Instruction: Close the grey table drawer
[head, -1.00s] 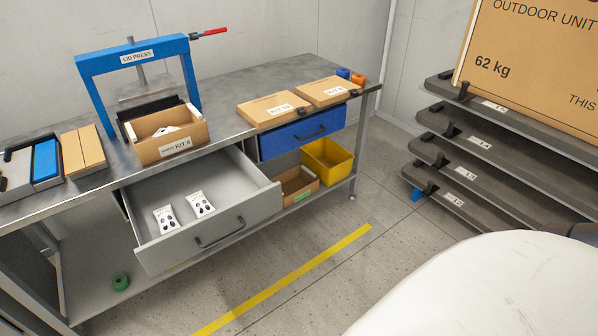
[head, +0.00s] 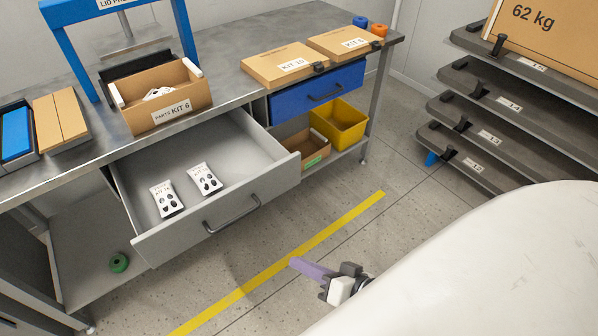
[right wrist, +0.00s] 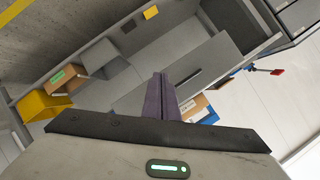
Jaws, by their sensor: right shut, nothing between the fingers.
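The grey table drawer (head: 215,215) stands pulled out from under the metal workbench in the head view, with a dark bar handle (head: 232,214) on its front. Two white packets (head: 187,188) with dark dots lie inside it. The drawer front also shows in the right wrist view (right wrist: 205,70). My right gripper (head: 296,262), with purple fingers, is in front of the drawer, to the right of and below its handle in the picture. It is shut, empty and apart from the drawer. My left gripper is not in view.
A blue drawer (head: 318,92) beside the grey one is shut. A yellow bin (head: 340,124) and a cardboard box (head: 313,150) stand on the lower shelf. A green roll (head: 119,262) lies at lower left. Shelves (head: 500,110) stand at right. Floor before the drawer is clear.

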